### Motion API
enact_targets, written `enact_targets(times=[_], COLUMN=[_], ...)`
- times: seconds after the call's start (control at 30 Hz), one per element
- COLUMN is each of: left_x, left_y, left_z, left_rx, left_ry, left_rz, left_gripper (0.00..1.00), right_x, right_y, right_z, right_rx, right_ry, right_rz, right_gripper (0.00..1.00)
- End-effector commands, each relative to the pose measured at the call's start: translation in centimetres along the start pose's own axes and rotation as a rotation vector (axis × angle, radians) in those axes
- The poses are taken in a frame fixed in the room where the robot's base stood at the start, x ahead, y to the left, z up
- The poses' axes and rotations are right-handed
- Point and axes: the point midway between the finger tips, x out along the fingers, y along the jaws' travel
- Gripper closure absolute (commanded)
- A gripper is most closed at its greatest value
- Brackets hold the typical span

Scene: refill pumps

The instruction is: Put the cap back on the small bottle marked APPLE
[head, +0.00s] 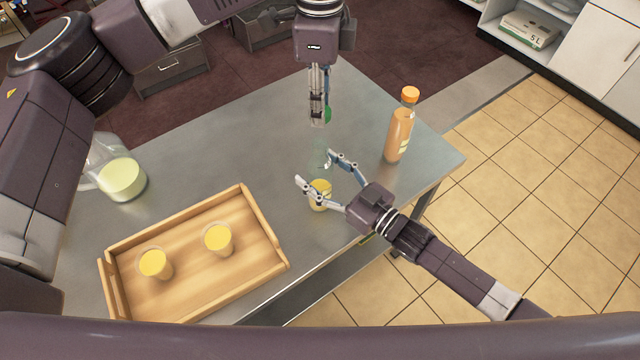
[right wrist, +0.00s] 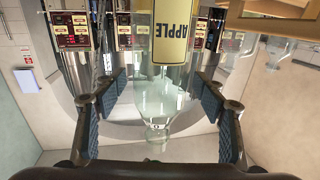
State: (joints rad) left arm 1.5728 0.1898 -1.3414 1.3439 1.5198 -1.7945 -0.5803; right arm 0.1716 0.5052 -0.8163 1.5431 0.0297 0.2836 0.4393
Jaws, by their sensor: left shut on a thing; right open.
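The small bottle (head: 320,188) is clear glass with a yellow label and stands upright near the table's front edge. In the right wrist view the bottle (right wrist: 178,85) appears upside down, its label reads APPLE, and its neck is bare. My right gripper (head: 316,168) is open, with a finger on each side of the bottle; contact cannot be told. The right wrist view shows its fingers apart, left and right of the glass. My left gripper (head: 319,122) points down above the table, behind the bottle in the head view, shut on a small green cap (head: 327,114), partly hidden by the fingers.
An orange bottle (head: 399,132) with an orange cap stands right of the grippers. A wooden tray (head: 268,225) with two glasses of yellow juice lies at the front left. A pitcher (head: 122,178) stands at the left. The back middle of the table (head: 240,135) is clear.

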Motion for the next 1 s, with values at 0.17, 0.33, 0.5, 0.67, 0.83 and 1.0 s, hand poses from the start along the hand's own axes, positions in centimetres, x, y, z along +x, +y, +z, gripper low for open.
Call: enact_targets(times=[0.17, 0.33, 0.5, 0.67, 0.83, 1.0], left_x=[0.0, 0.0, 0.0, 0.0, 1.1, 3.6], left_y=[0.0, 0.0, 0.0, 0.0, 0.1, 0.1], left_z=[0.0, 0.0, 0.0, 0.0, 0.0, 0.0], left_rx=[0.000, 0.000, 0.000, 0.000, 0.000, 0.000], left_ry=[0.000, 0.000, 0.000, 0.000, 0.000, 0.001], left_rz=[0.000, 0.000, 0.000, 0.000, 0.003, 0.003], left_gripper=[0.82, 0.82, 0.82, 0.82, 0.82, 0.82], right_x=[0.0, 0.0, 0.0, 0.0, 0.0, 0.0], right_y=[0.0, 0.0, 0.0, 0.0, 0.0, 0.0], right_z=[0.0, 0.0, 0.0, 0.0, 0.0, 0.0], right_rx=[0.000, 0.000, 0.000, 0.000, 0.000, 0.000], right_ry=[0.001, 0.001, 0.001, 0.001, 0.001, 0.001], right_rz=[0.000, 0.000, 0.000, 0.000, 0.000, 0.000], right_gripper=[0.44, 0.63, 0.82, 1.00, 1.00, 1.00])
